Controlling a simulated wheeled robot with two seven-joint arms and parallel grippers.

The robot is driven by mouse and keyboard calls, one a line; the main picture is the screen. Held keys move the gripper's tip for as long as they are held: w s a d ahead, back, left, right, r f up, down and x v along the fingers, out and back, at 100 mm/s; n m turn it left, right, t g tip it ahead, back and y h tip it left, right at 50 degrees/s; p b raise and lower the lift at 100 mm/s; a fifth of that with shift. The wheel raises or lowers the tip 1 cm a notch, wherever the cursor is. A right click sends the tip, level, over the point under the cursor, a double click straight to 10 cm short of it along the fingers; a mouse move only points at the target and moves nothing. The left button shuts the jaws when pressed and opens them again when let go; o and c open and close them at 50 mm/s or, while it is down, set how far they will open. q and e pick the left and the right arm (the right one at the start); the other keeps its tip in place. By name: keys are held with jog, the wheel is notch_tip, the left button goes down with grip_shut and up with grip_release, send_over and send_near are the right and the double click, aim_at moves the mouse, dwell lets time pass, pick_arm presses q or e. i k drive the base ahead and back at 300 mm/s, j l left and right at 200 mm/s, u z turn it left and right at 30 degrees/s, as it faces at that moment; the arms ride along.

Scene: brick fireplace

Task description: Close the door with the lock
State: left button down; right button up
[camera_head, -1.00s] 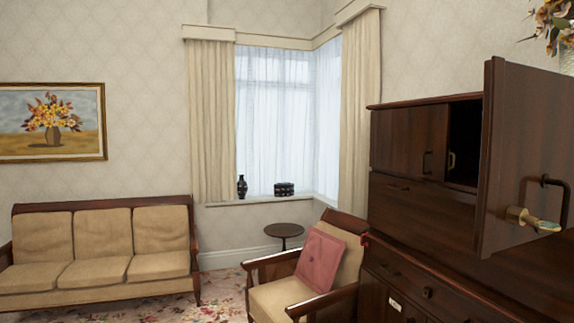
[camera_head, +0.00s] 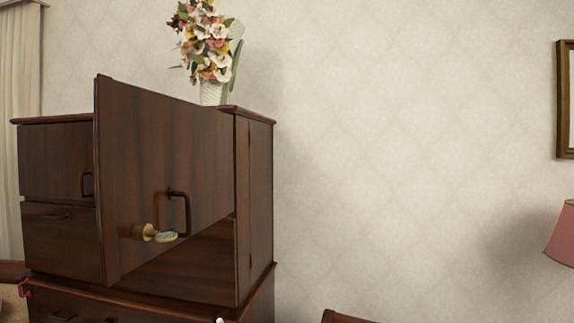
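The open door (camera_head: 140,150) of a dark wooden cabinet (camera_head: 257,180) stands swung out toward me. Its outer face shows a dark curved handle (camera_head: 186,208) and a brass lock (camera_head: 145,232) with a key-like piece (camera_head: 168,237) sticking out. The door hides part of the cabinet front and its opening. Neither of my grippers is in view.
A vase of flowers (camera_head: 212,93) stands on top of the cabinet. A pink lampshade (camera_head: 562,235) is at the right edge. The top of a wooden piece of furniture (camera_head: 345,317) shows at the bottom. Bare wall fills the middle right.

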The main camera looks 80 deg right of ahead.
aim_at(164, 163)
jog(key=z, duration=1.8)
jog(key=k+l, duration=0.3)
jog(key=l, duration=0.15)
